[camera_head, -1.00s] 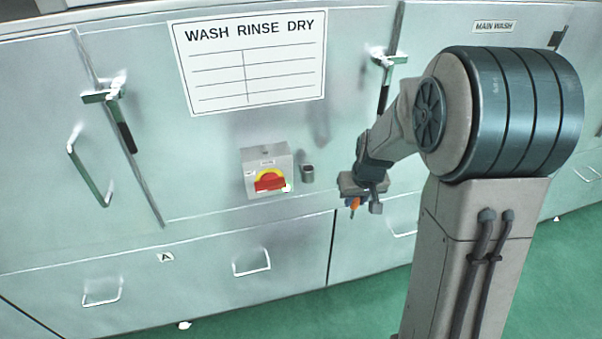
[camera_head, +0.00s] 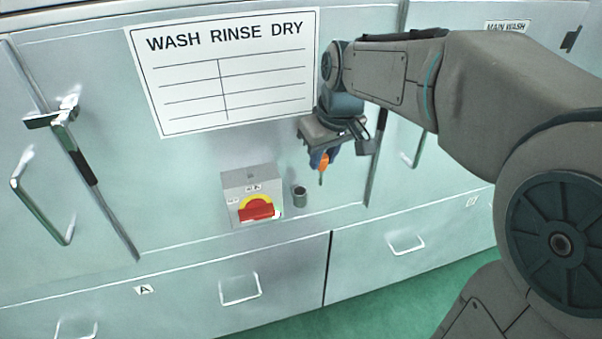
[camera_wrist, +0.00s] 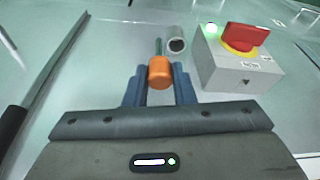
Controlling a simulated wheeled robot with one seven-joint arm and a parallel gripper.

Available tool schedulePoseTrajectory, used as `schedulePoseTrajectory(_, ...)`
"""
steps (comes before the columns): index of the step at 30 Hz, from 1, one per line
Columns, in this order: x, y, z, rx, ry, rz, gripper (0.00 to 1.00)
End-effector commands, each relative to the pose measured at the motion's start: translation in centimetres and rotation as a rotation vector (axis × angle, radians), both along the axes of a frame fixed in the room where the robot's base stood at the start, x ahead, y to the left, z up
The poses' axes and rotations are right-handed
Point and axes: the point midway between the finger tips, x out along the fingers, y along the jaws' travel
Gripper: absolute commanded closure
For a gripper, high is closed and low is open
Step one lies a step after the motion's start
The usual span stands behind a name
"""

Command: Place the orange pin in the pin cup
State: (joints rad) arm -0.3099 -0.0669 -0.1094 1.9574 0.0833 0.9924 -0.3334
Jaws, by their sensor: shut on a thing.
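The orange pin (camera_head: 323,163) is held in my gripper (camera_head: 322,158), with its thin shank pointing down. In the wrist view the orange head of the pin (camera_wrist: 160,72) sits between the two blue fingers of my gripper (camera_wrist: 159,84), and its dark greenish shank extends beyond. The pin cup (camera_head: 299,196) is a small grey cylinder on the machine front, right of the switch box. In the head view the pin is above and to the right of the cup, apart from it. In the wrist view the cup's open mouth (camera_wrist: 176,45) shows just beyond the pin, slightly right.
A grey switch box (camera_head: 238,183) with a red rotary handle (camera_head: 256,209) on a yellow ring juts out left of the cup. A latch bar (camera_head: 376,150) stands right of my gripper. A white "WASH RINSE DRY" sign (camera_head: 190,100) is above the box. Drawer handles (camera_head: 240,289) are below.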

Motion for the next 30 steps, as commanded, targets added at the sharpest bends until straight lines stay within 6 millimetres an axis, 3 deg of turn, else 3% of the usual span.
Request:
schedulePoseTrajectory(3,1.1,2.3,-1.5,-0.002,0.004,0.003,0.99)
schedulePoseTrajectory(9,2.2,4.2,-2.9,-0.001,0.002,-0.003,0.99)
schedulePoseTrajectory(19,2.3,4.3,-6.7,0.0,0.001,-0.004,0.99)
schedulePoseTrajectory(30,2.3,4.3,-7.3,-0.001,0.0,-0.005,0.99)
